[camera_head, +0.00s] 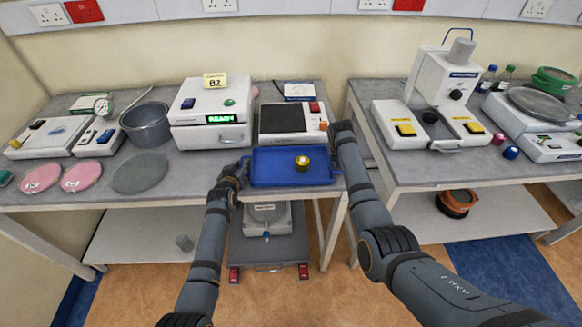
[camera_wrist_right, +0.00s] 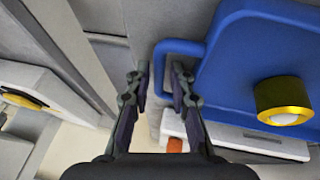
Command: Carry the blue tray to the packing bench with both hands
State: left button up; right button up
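The blue tray (camera_head: 262,180) lies near the front edge of the left-hand bench, with a gold cylinder (camera_head: 302,163) on it. My left gripper (camera_head: 240,168) is at the tray's left end, by the handle; its fingers are too small to tell open or shut. My right gripper (camera_head: 340,128) is beside the tray's right end, largely hidden by its own wrist. In the right wrist view, my right gripper (camera_wrist_right: 161,72) has its fingers apart. The tray's blue handle (camera_wrist_right: 158,68) appears between or just beyond the fingertips. The gold cylinder shows there too (camera_wrist_right: 284,98).
Behind the tray stand a dark-topped device (camera_head: 283,118) and a white instrument with a green display (camera_head: 212,118). A second bench (camera_head: 420,172) stands right across a gap, carrying a white press (camera_head: 440,85). A grey wheeled cart (camera_head: 262,245) is under the tray's bench.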

pick_arm(q)
grip_shut()
pick_arm(e)
grip_shut()
pick_arm(q)
jog(key=shift+r, duration=0.1)
pick_arm(e)
jog(key=shift+r, duration=0.15)
